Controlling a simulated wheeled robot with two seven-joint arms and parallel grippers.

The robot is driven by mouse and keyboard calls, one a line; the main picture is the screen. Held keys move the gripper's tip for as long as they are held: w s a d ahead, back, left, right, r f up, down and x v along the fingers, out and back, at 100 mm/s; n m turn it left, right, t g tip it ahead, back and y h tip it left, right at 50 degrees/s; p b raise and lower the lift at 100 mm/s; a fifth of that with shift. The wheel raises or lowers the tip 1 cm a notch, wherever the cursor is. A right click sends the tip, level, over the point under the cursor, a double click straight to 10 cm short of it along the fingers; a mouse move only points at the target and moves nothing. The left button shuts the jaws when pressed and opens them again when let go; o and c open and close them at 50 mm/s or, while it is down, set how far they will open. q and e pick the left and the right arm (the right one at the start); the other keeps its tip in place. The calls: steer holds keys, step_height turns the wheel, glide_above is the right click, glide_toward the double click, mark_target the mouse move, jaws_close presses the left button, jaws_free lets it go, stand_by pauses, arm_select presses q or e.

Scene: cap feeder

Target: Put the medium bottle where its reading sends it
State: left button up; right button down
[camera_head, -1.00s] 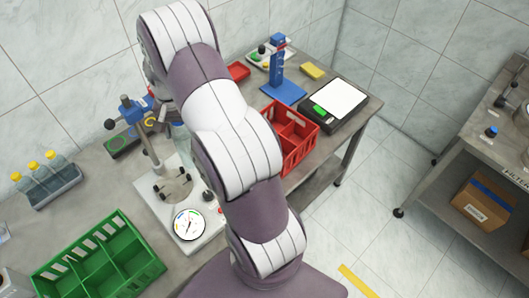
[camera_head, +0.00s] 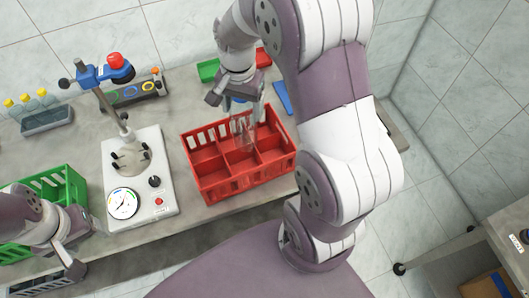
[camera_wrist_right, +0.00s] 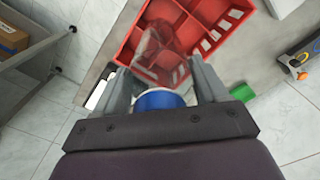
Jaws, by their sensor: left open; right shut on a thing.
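My right gripper (camera_head: 240,98) is shut on a clear bottle (camera_head: 243,128) with a blue cap and holds it upright or nearly so over the red crate (camera_head: 232,193). The bottle is over the crate's back row, near the middle; I cannot tell whether its base is below the rim. The right wrist view shows the clear bottle (camera_wrist_right: 160,58) and its blue cap (camera_wrist_right: 159,100) between the fingers. The tester (camera_head: 150,200) with a round dial (camera_head: 123,203) stands left of the red crate. My left gripper (camera_head: 72,248) is open and empty beside the green crate (camera_head: 75,187).
Several yellow-capped bottles (camera_head: 27,101) stand in a rack (camera_head: 45,121) at the back left. A device with coloured rings (camera_head: 133,95) lies behind the tester. A small green tray (camera_head: 208,70) is behind the red crate. My right arm hides the bench's right side.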

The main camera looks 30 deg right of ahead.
mark_target(242, 139)
steer(key=f, duration=0.1)
steer(key=a+f, duration=0.1)
steer(key=f, duration=0.1)
steer(key=a+f+p, duration=0.1)
steer(key=shift+f, duration=0.15)
steer(key=f, duration=0.5)
steer(key=d+f+p, duration=0.1)
steer(key=f, duration=0.2)
steer(key=shift+f, duration=0.3)
steer(key=f, duration=0.3)
steer(key=shift+a+f+p, duration=0.3)
steer(key=shift+f, duration=0.4)
arm_select(q)
steer(key=shift+w+a+r, duration=0.1)
steer(key=shift+a+r, duration=0.2)
steer(key=shift+r, duration=0.35)
steer(key=shift+a+r, duration=0.3)
steer(key=shift+r, duration=0.3)
arm_select(e)
steer(key=shift+w+d+f, duration=0.1)
steer(key=shift+d, duration=0.1)
steer(key=shift+f, duration=0.15)
steer(key=shift+c, duration=0.2)
jaws_free()
steer(key=shift+a, duration=0.1)
arm_select(q)
steer(key=shift+a+f, duration=0.1)
